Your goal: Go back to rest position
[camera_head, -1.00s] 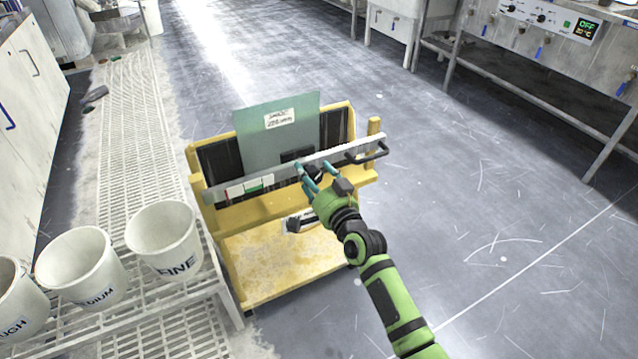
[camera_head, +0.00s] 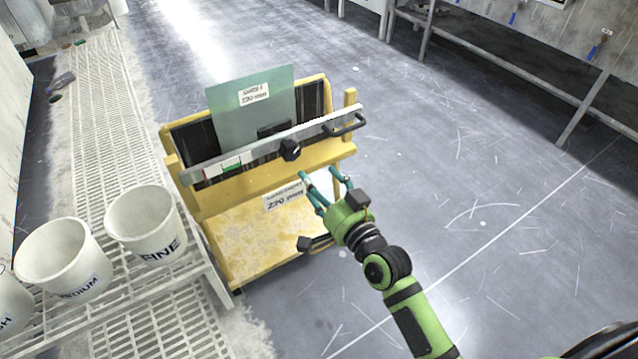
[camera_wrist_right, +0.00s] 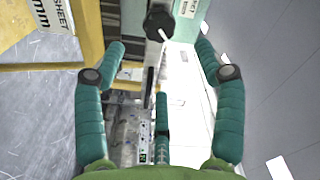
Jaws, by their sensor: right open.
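My right gripper (camera_head: 322,183) is green with teal fingers. It is open and empty, in front of a yellow stand (camera_head: 235,263) and just below a metal bar (camera_head: 215,165) with a black knob (camera_head: 291,150). In the right wrist view its teal fingers (camera_wrist_right: 160,75) are spread apart, with the knob (camera_wrist_right: 158,20) beyond them and nothing between the tips. A greenish glass sheet (camera_head: 243,105) with a white label stands upright behind the bar. My left gripper is not in view.
White buckets stand on a grated bench at left, including the FINE bucket (camera_head: 146,224) and the MEDIUM bucket (camera_head: 62,258). A black handle (camera_head: 345,125) sticks out at the bar's right end. The scratched grey floor (camera_head: 480,200) to the right is clear. Metal-legged benches stand at the back right.

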